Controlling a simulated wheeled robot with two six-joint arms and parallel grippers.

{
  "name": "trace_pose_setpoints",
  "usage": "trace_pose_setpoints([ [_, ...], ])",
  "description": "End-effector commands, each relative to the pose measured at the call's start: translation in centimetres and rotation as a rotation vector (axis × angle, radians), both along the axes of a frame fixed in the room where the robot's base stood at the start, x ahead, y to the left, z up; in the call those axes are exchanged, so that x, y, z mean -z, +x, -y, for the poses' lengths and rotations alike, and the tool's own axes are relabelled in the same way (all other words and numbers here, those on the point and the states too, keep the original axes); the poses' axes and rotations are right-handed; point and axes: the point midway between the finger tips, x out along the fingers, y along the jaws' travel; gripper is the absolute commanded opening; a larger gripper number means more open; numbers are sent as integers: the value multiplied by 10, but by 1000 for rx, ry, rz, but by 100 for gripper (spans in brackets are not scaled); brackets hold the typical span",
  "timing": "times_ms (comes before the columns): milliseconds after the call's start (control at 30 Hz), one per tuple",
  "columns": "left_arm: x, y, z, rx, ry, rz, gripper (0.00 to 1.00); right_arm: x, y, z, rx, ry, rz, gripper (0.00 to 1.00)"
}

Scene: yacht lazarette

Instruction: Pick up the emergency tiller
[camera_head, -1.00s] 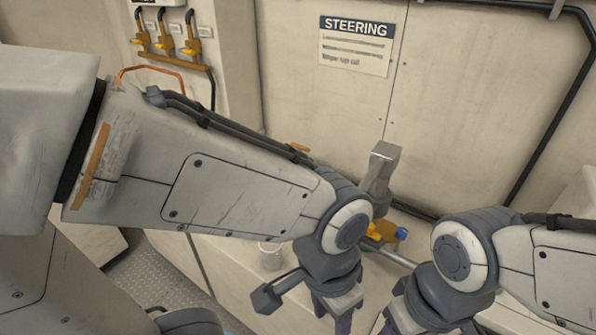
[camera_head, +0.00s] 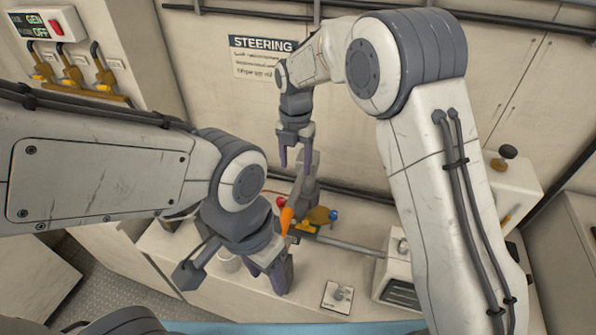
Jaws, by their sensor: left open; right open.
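A grey metal bar (camera_head: 352,246), which looks like the emergency tiller, lies along the pale bench top. A grey upright metal piece (camera_head: 305,184) stands at its left end; whether the two are joined is hidden. My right gripper (camera_head: 294,158) is open, pointing down just above and behind the upright piece, with no clear contact. My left gripper (camera_head: 276,274) is open and empty, low over the front of the bench, left of the bar. An orange-handled item (camera_head: 287,219) shows just behind the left gripper.
A brass-coloured fitting (camera_head: 319,215) with red and blue ends sits beside the bar. A small switch plate (camera_head: 338,297) and a white box (camera_head: 397,270) are to the right. The steering sign (camera_head: 262,58) is on the back wall.

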Motion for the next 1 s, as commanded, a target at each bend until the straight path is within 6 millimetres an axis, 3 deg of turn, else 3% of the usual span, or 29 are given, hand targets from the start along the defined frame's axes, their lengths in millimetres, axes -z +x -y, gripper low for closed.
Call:
trace_pose_setpoints([
  [200,-17,0,0,1,1,-1,50,10,17,4,-137,-7,-4,64],
  [400,-29,0,0,3,0,0,50,41,17,4,-141,-7,-4,64],
  [567,-32,0,0,3,0,0,50,54,17,4,-140,-5,-2,64],
  [833,-63,0,0,1,0,0,50,80,17,6,-138,-6,-5,64],
  [1000,-70,0,0,0,0,0,50,102,18,6,-139,-5,-2,64],
])
